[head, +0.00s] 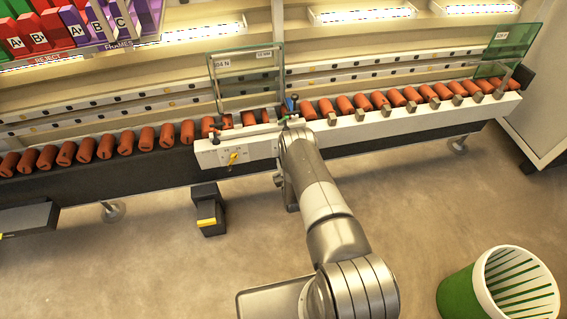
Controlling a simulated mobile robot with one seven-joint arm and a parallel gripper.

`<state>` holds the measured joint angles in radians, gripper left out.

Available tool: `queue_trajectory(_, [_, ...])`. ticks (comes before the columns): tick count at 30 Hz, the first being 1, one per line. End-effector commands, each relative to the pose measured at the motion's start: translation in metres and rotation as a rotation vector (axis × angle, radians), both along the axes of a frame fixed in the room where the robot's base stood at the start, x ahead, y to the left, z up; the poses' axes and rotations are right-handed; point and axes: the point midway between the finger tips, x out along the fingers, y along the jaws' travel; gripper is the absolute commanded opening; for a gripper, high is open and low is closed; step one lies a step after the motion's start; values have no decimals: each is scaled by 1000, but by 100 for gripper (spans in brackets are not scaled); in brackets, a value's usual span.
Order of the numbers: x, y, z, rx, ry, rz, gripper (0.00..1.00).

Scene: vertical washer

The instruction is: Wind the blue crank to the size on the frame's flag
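The blue crank (290,103) is a small blue upright piece at the middle of the conveyor, just beyond the end of my arm. My gripper (288,122) is at the white rail close to it. The gripper is small and partly hidden by my wrist, so I cannot tell whether it touches the crank or what its fingers hold. A green-edged glass frame (279,78) stands upright behind the crank. Small white labels sit on it, one at its upper left (220,63) and one at its upper right (264,55). Their print is too small to read surely.
A line of orange-red rollers (105,146) runs along the conveyor. A white control box (207,157) with a yellow lever (233,157) is on its front. A second glass panel (519,38) stands far right. A black-yellow pedal (207,221) and green-white basket (455,297) stand on open floor.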

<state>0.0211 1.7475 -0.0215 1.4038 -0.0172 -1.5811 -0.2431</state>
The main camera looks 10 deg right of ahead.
Motion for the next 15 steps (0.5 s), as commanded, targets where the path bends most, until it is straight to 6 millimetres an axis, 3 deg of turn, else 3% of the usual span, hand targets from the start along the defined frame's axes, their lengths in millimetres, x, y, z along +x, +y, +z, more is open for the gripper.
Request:
queue_trajectory(11, [-2, 0, -2, 3, 4, 1, 0])
queue_trajectory(12, [-2, 0, -2, 3, 4, 1, 25])
queue_trajectory(15, [-1, 0, -1, 3, 3, 0, 33])
